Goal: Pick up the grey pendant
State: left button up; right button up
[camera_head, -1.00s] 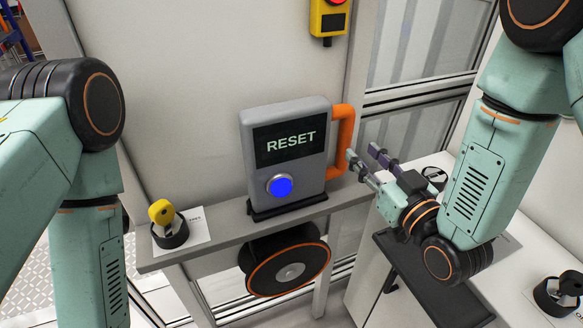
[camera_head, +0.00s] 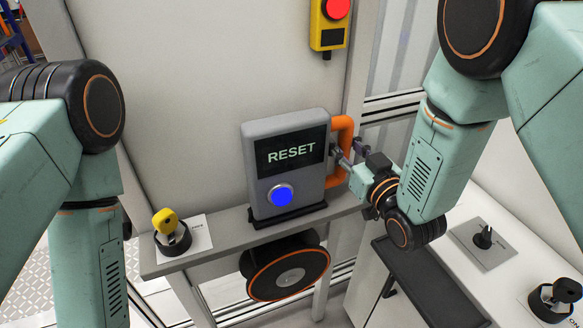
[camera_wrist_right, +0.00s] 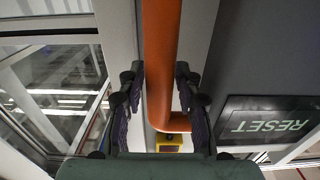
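The grey pendant (camera_head: 265,139) stands upright in a dark holder on a narrow grey shelf. It has a dark RESET screen, a blue button (camera_head: 282,195) and an orange handle (camera_head: 343,128) on its right side. My right gripper (camera_head: 338,155) is at this handle. In the right wrist view the open fingers (camera_wrist_right: 158,85) are on either side of the orange handle (camera_wrist_right: 160,50), with gaps between fingers and handle. My left arm shows at the left edge of the head view, but its gripper is out of view.
A yellow-headed key switch (camera_head: 165,222) in a black ring stands at the shelf's left end. A yellow box with a red button (camera_head: 330,25) hangs on the wall above. A dark reel (camera_head: 285,268) is below the shelf. A white counter (camera_head: 465,215) is at right.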

jog(key=shift+w, duration=0.1)
jog(key=c, duration=0.3)
jog(key=shift+s, duration=0.2)
grip_shut()
jog(key=shift+w+r, duration=0.1)
jog(key=shift+w, duration=0.1)
jog(key=shift+r, duration=0.1)
